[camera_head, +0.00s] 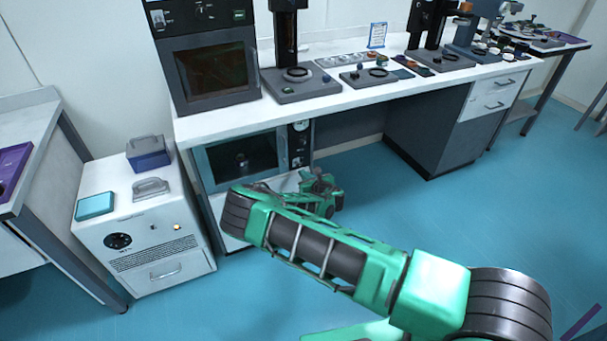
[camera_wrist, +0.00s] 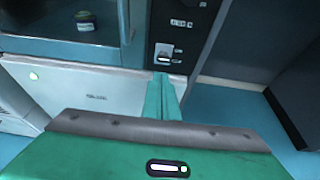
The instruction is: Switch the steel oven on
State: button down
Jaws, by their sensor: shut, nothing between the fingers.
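The steel oven (camera_head: 205,178) sits under the white bench, with a dark window and a narrow dark control panel (camera_head: 299,145) on its right side. In the wrist view, the panel (camera_wrist: 186,10) carries small white markings and, lower down, a small switch (camera_wrist: 163,49) with a light part. My gripper (camera_wrist: 161,78) is shut and empty, its fingertips just below that switch in the picture. I cannot tell whether they touch the panel. In the head view, my gripper (camera_head: 322,183) is in front of the oven's lower right, and my arm hides part of the oven front.
A darker oven (camera_head: 210,72) stands on the bench (camera_head: 330,98) above. A white cabinet (camera_head: 140,215) with a dial and a small lit lamp stands left, bearing a blue box (camera_head: 148,155). A grey drawer unit (camera_head: 430,130) stands right.

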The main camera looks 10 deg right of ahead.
jog(key=s+d+r, duration=0.1)
jog(key=s+r, duration=0.4)
jog(key=s, duration=0.2)
jog(key=shift+s+d+r, duration=0.2)
jog(key=shift+d, duration=0.2)
